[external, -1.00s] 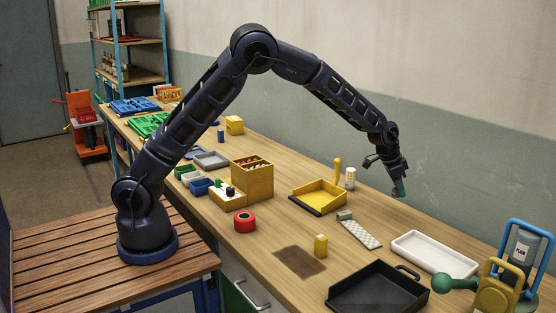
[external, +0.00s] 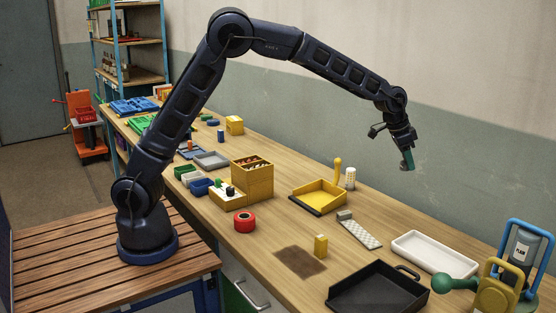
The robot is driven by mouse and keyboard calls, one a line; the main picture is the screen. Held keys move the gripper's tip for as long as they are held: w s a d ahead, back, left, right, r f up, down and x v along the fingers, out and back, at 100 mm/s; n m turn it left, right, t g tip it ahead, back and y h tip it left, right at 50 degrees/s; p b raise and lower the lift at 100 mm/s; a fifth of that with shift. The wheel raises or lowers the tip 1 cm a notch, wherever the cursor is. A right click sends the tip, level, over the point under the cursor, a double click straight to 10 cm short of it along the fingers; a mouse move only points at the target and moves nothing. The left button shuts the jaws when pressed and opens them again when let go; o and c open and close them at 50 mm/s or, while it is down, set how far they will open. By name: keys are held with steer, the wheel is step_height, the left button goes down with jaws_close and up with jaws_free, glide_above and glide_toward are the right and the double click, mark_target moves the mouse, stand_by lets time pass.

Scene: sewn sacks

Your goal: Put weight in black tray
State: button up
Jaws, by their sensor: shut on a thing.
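My gripper (external: 404,147) is high over the back of the bench, near the wall, pointing down. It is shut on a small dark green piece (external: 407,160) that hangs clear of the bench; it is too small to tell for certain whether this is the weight. The black tray (external: 345,297) lies at the front edge of the bench, lower right, with a handle at its far side. It looks empty. My gripper is well above and behind it, apart from it.
A white tray (external: 447,262) lies behind the black tray. A green-knobbed item (external: 455,283) and a blue-framed holder (external: 517,223) stand at right.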

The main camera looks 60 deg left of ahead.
steer(key=s+d+m, duration=0.2)
steer(key=s+d, duration=1.3)
steer(key=s, duration=0.3)
steer(key=m, duration=0.1)
glide_above(390, 302)
steer(key=a, duration=0.1)
steer(key=shift+g+h, duration=0.4)
steer(key=shift+h, duration=0.1)
steer(key=f, duration=1.3)
steer(key=s+f, duration=0.1)
steer(key=f, duration=0.5)
steer(key=shift+a+f, duration=0.1)
steer(key=shift+f, duration=0.15)
steer(key=shift+f, duration=0.1)
steer(key=o, duration=1.1)
